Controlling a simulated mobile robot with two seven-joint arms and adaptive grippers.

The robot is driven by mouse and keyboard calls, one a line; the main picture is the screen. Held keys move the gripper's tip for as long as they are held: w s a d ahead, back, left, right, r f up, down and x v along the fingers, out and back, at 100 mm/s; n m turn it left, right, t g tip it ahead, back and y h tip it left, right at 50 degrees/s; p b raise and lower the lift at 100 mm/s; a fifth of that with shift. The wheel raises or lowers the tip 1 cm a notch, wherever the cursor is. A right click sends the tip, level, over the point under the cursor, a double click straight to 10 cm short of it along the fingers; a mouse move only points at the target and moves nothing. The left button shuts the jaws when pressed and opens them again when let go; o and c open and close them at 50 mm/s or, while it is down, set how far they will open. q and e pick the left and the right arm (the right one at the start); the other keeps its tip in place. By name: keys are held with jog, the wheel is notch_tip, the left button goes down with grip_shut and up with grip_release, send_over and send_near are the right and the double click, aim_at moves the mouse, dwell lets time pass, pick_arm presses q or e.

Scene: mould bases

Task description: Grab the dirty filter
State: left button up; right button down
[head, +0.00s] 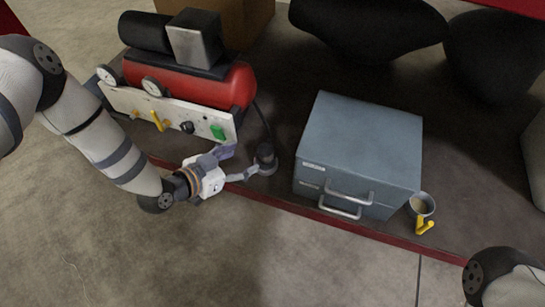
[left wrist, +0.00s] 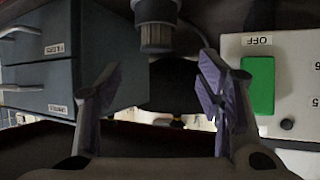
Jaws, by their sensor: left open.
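A small dark cylinder (head: 265,155) stands on the bench between the compressor and the cabinet, with a hose rising behind it. It looks like the filter, but no dirt can be made out. In the left wrist view the cylinder (left wrist: 157,32) has a ribbed grey collar and lies ahead, centred between the fingers. My left gripper (head: 243,163) is open at the bench's front edge, its fingers spread towards the cylinder. The left wrist view shows both purple-padded fingers (left wrist: 160,85) apart with nothing between the pads. My right gripper is out of view.
A red compressor (head: 215,88) with a white control panel (head: 172,112) stands left. A blue-grey drawer cabinet (head: 360,140) stands close on the right. A grey cup (head: 422,203) and a yellow-handled part (head: 424,225) are beyond it. The green button (left wrist: 258,85) is near one finger.

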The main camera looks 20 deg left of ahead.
aim_at(264, 150)
pick_arm(q)
jog(key=b+x, duration=0.1)
jog(key=x, duration=0.1)
jog(key=b+x, duration=0.1)
jog(key=x, duration=0.2)
jog(key=b+x, duration=0.1)
jog(key=x, duration=0.2)
jog(key=shift+d+b, duration=0.35)
jog(key=shift+b, duration=0.05)
jog(key=shift+w, duration=0.15)
jog(key=c, duration=1.2)
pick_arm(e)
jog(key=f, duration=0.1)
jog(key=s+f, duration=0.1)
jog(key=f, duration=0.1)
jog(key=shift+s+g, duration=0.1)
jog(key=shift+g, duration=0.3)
